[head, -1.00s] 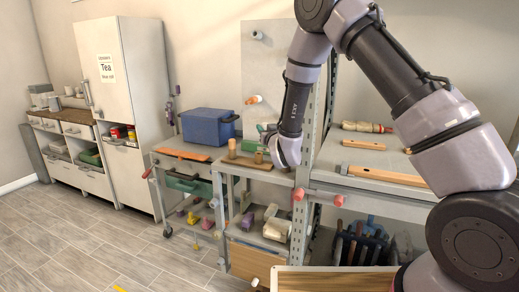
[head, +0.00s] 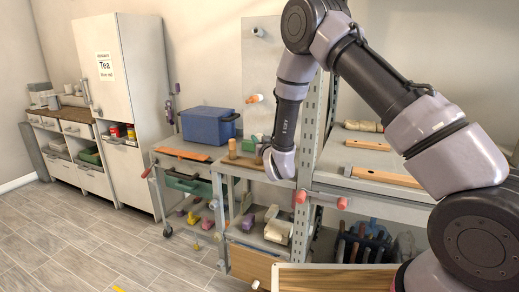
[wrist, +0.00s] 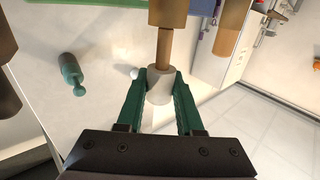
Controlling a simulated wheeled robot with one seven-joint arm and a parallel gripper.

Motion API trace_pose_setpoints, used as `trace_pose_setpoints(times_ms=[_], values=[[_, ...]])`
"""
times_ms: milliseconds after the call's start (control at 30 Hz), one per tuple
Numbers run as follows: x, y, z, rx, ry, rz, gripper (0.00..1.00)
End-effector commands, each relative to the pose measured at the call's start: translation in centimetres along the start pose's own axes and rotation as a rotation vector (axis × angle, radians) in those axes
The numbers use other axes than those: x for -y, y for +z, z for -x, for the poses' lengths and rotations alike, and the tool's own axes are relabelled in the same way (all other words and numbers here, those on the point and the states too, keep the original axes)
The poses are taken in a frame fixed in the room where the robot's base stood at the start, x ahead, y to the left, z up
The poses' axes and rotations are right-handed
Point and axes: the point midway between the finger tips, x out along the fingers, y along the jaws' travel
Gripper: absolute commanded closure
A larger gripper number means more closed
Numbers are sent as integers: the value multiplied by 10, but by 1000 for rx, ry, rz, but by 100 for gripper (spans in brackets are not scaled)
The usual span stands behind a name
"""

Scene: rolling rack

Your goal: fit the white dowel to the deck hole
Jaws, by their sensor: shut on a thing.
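In the wrist view the green fingers of my gripper (wrist: 160,87) are shut on the white dowel (wrist: 160,78). A narrower tan shaft (wrist: 163,47) lines up just beyond it; I cannot tell whether it belongs to the dowel. In the head view my wrist hangs over the right end of the small shelf deck, by its tan board (head: 243,163). It hides the fingertips and the held dowel there. A tan dowel (head: 232,149) stands upright on the board. I cannot make out a deck hole.
A metal post (head: 310,150) stands close right of my wrist. A blue box (head: 208,126) sits left. A green peg (wrist: 72,72) shows in the wrist view.

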Motion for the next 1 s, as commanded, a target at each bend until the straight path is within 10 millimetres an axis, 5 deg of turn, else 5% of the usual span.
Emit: trace_pose_setpoints(times_ms=[233,667,700,733,1000], values=[[0,33,0,2,0,1,100],[0,40,0,1,0,-1,100],[0,40,0,0,0,-1,49],[0,40,0,0,0,-1,38],[0,39,0,0,0,-1,35]])
